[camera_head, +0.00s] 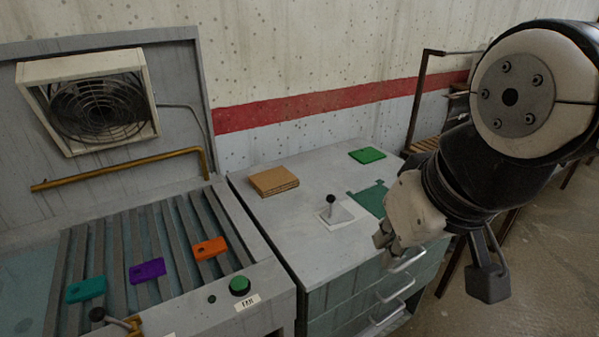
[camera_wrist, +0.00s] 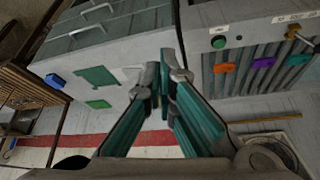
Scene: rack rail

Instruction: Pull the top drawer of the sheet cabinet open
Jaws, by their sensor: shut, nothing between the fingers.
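The sheet cabinet (camera_head: 290,238) is grey with teal drawer fronts facing the lower right in the head view. The top drawer's pale bar handle (camera_head: 408,261) sits just under the top edge, and the drawer looks shut. The same handle shows at the upper left of the wrist view (camera_wrist: 88,30). My gripper (camera_head: 386,240) is near the cabinet's front top edge, to the left of the handle in the head view. In the wrist view my gripper's fingertips (camera_wrist: 164,72) are together, empty and apart from the handle. My arm partly hides the drawer fronts.
A slatted bench (camera_head: 180,235) with coloured tags stands left.

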